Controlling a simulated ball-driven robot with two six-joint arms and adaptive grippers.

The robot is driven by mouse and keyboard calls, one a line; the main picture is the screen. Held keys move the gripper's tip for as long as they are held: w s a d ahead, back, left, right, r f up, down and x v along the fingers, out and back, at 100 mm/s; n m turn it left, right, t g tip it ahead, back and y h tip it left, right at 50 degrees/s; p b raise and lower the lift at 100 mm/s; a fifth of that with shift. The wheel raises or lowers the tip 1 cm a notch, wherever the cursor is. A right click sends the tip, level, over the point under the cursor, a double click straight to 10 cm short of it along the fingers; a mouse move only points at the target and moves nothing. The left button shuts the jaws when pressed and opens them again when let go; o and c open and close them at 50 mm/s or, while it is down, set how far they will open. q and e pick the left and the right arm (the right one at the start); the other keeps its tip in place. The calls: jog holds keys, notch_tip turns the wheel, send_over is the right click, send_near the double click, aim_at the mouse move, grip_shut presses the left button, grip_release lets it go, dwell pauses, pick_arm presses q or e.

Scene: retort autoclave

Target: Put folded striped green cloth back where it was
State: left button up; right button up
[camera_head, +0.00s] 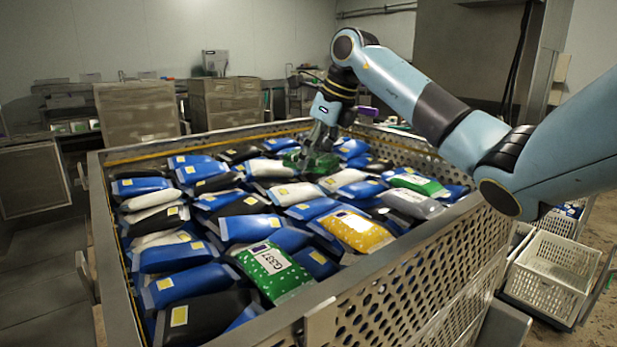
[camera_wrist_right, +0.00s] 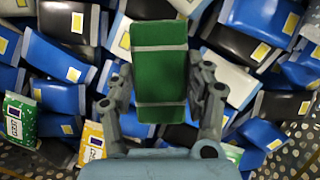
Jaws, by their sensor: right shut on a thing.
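The folded green cloth (camera_wrist_right: 160,82) with pale stripes lies between the two fingers of my right gripper (camera_wrist_right: 162,92) in the right wrist view. Both fingers are closed on its sides. In the head view the cloth (camera_head: 325,164) shows as a dark green patch under my right gripper (camera_head: 312,152), at the far middle of a large perforated metal bin (camera_head: 410,290). Packets lie directly below it; I cannot tell whether the cloth touches them. My left gripper is not in view.
The bin is filled with blue, black and white packets. A green-and-white dotted packet (camera_head: 272,272) and a yellow one (camera_head: 354,231) lie nearer. White plastic crates (camera_head: 556,262) stand at the right. Brown boxes (camera_head: 138,112) stand behind the bin.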

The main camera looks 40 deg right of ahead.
aim_at(310, 191)
jog(key=shift+s+a+f, duration=0.1)
jog(key=shift+a+f, duration=0.3)
jog(key=shift+a, duration=0.1)
notch_tip(310, 191, down, 3)
jog(key=shift+f, duration=0.45)
jog(key=o, duration=0.6)
jog(key=shift+f, duration=0.15)
jog(key=shift+c, duration=0.2)
jog(key=o, duration=0.5)
jog(key=shift+c, duration=0.2)
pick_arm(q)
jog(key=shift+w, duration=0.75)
